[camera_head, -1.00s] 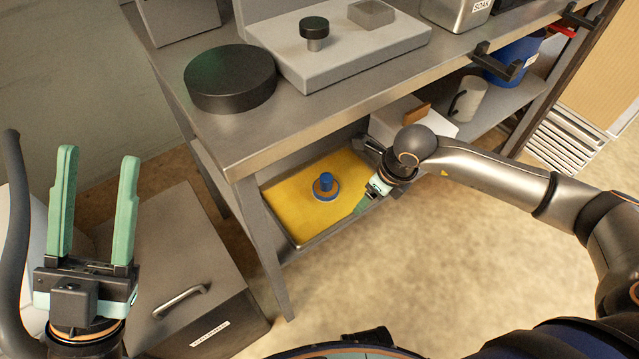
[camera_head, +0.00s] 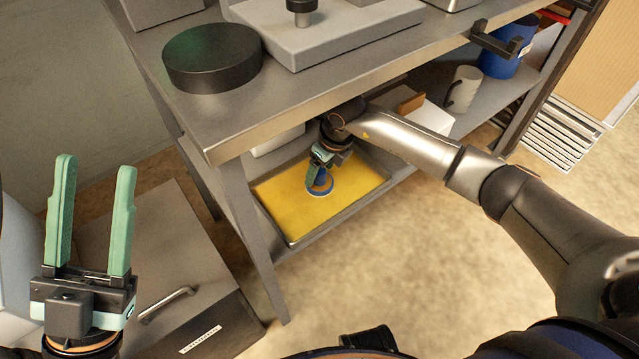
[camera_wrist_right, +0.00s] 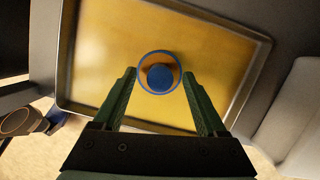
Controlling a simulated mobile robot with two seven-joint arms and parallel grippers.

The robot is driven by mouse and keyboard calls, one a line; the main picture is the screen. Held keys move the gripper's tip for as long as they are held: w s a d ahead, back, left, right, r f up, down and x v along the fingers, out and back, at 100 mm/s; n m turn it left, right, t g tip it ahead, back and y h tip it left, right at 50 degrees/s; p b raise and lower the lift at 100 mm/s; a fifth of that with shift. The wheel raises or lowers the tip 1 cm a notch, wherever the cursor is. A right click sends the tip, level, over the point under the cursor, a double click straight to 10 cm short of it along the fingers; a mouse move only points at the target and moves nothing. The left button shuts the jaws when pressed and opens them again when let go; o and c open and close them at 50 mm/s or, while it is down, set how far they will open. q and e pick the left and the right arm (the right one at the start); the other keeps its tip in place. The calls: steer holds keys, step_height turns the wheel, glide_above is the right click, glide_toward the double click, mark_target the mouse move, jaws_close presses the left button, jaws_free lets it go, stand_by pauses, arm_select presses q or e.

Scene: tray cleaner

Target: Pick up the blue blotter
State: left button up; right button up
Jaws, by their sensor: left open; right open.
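The blue blotter (camera_head: 319,189), a round base with a blue knob, stands on the yellow surface of a metal tray (camera_head: 356,203) on the lower shelf. My right gripper (camera_head: 312,178) is over the tray, partly hiding the blotter. In the right wrist view, the blotter (camera_wrist_right: 159,74) lies just beyond and between the open green fingertips of the right gripper (camera_wrist_right: 160,80), with nothing held. Whether the fingers are at the knob's height is hard to tell. My left gripper (camera_head: 94,190) is open and empty, pointing up at the left.
The table top (camera_head: 300,97) with a black round disc (camera_head: 212,57) overhangs the shelf. A table leg (camera_head: 252,235) stands left of the tray. A white box (camera_head: 425,117), a grey mug (camera_head: 463,89) and a blue bin (camera_head: 503,54) are to the right. A handled cabinet (camera_head: 150,270) stands at left.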

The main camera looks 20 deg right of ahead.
steer(key=shift+x, duration=0.8)
steer(key=shift+c, duration=0.3)
jaws_close()
